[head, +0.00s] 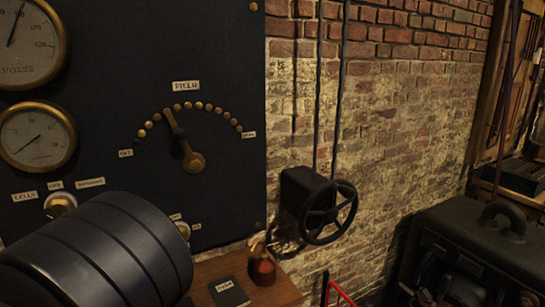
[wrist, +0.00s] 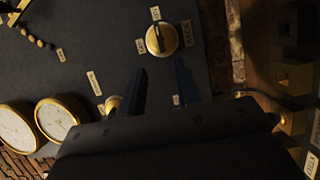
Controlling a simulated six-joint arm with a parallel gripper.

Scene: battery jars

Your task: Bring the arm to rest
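My gripper (wrist: 160,68) shows in the wrist view with its two dark fingers apart and nothing between them. It faces the dark panel (wrist: 95,60), and a brass rotary switch (wrist: 160,38) with small labels around it lies just beyond the fingertips. A smaller brass knob (wrist: 112,104) is beside the left finger. I cannot tell whether the fingers touch the panel. In the head view a thick dark link of my arm fills the lower left and covers the panel's lower part; the gripper itself is not seen there.
The panel (head: 225,70) carries two gauges (head: 38,137) and a field dial with a brass lever (head: 190,155). A black handwheel (head: 329,213) juts from the brick wall. A wooden shelf (head: 205,270) holds a dark booklet (head: 229,291) and a reddish jar (head: 263,270). A dark machine (head: 470,235) stands at right.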

